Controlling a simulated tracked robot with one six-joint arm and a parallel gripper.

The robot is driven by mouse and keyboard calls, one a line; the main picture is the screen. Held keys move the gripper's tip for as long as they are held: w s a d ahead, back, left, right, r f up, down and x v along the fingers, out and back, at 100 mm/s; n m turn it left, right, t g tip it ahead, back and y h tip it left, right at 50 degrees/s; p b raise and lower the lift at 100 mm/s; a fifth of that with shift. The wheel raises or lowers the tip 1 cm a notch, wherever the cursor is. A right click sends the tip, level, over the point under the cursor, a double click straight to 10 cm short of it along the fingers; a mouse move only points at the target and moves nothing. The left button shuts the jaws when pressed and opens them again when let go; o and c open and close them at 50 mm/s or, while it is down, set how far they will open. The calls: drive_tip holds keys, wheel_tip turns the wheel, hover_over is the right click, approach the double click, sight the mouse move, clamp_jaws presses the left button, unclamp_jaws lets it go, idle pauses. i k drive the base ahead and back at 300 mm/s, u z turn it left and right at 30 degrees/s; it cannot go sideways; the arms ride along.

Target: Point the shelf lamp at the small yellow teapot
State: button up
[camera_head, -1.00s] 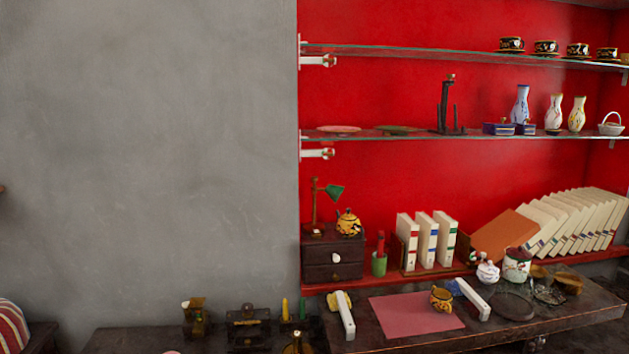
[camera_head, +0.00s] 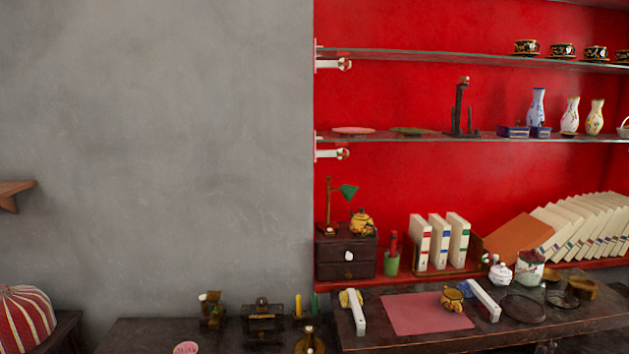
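The shelf lamp (camera_head: 347,192) has a green shade on a thin dark post. It stands on a small dark drawer chest (camera_head: 346,256) on the red lower shelf. Its shade tilts down to the right, toward the side where a small yellow teapot (camera_head: 361,223) with dark marks stands on the same chest. The shade is above and slightly left of the teapot; I cannot tell exactly where it aims. My gripper does not show in this view.
A dark table (camera_head: 400,342) in front holds a pink mat (camera_head: 425,314), a yellow cup (camera_head: 452,299) and white jars. White books (camera_head: 438,242) stand right of the chest, with a green pot (camera_head: 391,263) between. A wooden wall bracket (camera_head: 14,193) and striped cushion (camera_head: 24,318) are at left.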

sight(348, 191)
drive_tip(key=i, duration=1)
